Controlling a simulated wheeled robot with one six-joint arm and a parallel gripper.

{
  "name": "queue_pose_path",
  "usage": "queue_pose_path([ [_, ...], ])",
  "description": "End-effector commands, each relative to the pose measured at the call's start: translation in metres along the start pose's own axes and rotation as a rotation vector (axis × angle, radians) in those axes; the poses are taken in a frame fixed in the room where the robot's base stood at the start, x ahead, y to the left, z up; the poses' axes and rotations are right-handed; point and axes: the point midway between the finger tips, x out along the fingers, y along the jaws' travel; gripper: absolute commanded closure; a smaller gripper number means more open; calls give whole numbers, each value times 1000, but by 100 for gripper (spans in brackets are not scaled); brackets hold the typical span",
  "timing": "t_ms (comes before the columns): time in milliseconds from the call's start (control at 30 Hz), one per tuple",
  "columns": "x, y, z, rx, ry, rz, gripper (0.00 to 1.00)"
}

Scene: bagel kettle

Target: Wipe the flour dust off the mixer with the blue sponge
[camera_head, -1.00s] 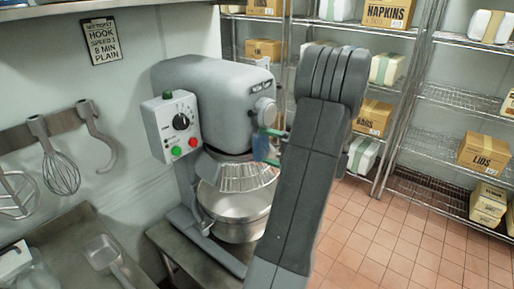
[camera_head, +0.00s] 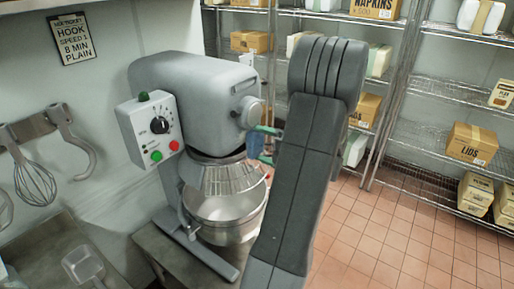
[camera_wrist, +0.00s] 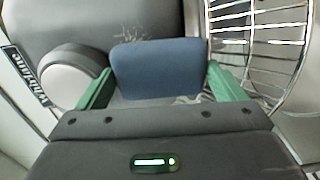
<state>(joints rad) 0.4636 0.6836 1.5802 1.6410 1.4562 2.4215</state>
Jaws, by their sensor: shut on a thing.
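The grey stand mixer (camera_head: 196,88) stands at the left in the head view, with its steel bowl (camera_head: 228,222) and wire guard (camera_head: 232,178) below the head. My gripper (camera_wrist: 155,88) has green fingers shut on the blue sponge (camera_wrist: 155,68), one at each side. In the head view the sponge (camera_head: 255,145) shows beside the front of the mixer head, partly behind my arm. In the wrist view the sponge lies over the grey mixer surface; I cannot tell whether it touches. Faint whitish flour marks (camera_wrist: 146,30) show just above the sponge, and more pale streaks show below it.
The mixer's control box (camera_head: 152,132) juts out at its left. The wire guard (camera_wrist: 258,45) is close at the gripper's right in the wrist view. A whisk (camera_head: 35,182) and a hook hang on the wall. Shelves with boxes (camera_head: 470,145) stand behind; tiled floor is clear at right.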

Motion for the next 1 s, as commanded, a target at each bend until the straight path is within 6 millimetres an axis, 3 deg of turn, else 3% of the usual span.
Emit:
queue_pose_path([
  [33, -1, 6, 0, -6, -3, 11, 47],
  [1000, -2, 2, -48, -2, 9, 7, 46],
])
